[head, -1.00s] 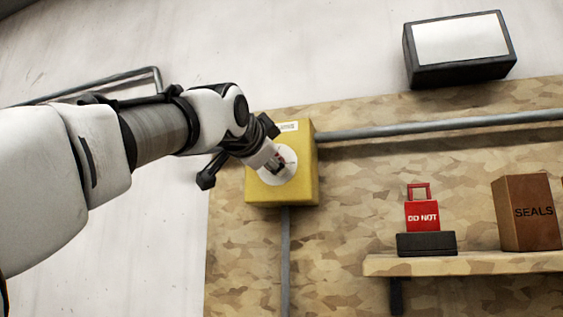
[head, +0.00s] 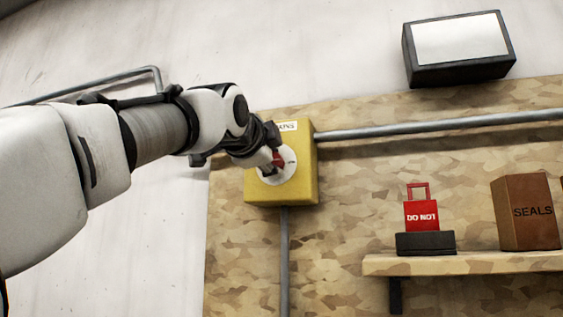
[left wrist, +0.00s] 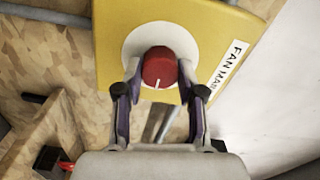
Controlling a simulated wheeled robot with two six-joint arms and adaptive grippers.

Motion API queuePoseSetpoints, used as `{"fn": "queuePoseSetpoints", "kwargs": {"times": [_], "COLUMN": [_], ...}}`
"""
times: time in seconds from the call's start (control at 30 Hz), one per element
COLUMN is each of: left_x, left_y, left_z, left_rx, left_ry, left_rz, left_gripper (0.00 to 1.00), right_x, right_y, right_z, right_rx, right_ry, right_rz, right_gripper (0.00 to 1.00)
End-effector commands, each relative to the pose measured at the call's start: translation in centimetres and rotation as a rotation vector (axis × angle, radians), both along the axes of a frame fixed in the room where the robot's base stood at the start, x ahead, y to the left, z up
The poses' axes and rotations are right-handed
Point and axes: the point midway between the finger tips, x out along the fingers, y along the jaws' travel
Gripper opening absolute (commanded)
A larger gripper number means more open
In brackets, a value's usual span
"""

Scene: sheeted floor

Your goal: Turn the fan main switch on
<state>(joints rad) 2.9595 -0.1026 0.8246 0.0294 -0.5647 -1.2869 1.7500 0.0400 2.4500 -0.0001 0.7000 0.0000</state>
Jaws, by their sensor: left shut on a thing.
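The fan main switch is a yellow box (head: 302,180) on the wooden board, with a white round plate (head: 288,174) and a red knob (head: 278,159). In the left wrist view the red knob (left wrist: 159,68) has a white mark near its lower edge, and the label beside it starts "FAN MAI" (left wrist: 229,67). My left gripper (head: 273,162) is at the plate, shut on the red knob. In the left wrist view its fingers (left wrist: 159,72) sit on either side of the knob. My right gripper is not in view.
A grey conduit (head: 430,127) runs right from the box and another (head: 285,250) runs down. A shelf (head: 470,263) at lower right holds a red "DO NOT" lock (head: 421,215) and a brown "SEALS" box (head: 526,213). A dark-framed box (head: 460,48) hangs above.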

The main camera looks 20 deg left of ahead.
Motion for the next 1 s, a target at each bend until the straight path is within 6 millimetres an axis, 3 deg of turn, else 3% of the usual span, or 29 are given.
{"fn": "queuePoseSetpoints", "kwargs": {"times": [0.2,0.23,0.27,0.3,0.8,1.0], "left_x": [-0.14,-0.15,-0.15,-0.14,-0.06,-0.05], "left_y": [0.1,0.11,0.11,0.1,0.03,0.02], "left_z": [0.47,0.49,0.48,0.45,0.16,0.14], "left_rx": [0.0,0.0,-0.001,-0.001,-0.014,-0.205], "left_ry": [-0.012,-0.012,-0.012,-0.011,-0.004,0.004], "left_rz": [0.001,0.001,0.001,0.0,0.0,0.0], "left_gripper": [0.04,0.49,0.6,0.64,0.64,0.64], "right_x": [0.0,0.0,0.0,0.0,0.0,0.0], "right_y": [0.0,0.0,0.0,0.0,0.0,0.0], "right_z": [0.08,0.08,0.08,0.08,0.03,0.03], "right_rx": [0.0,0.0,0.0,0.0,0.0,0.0], "right_ry": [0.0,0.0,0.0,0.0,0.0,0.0], "right_rz": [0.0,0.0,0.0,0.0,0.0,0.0], "right_gripper": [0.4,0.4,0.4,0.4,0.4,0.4]}}
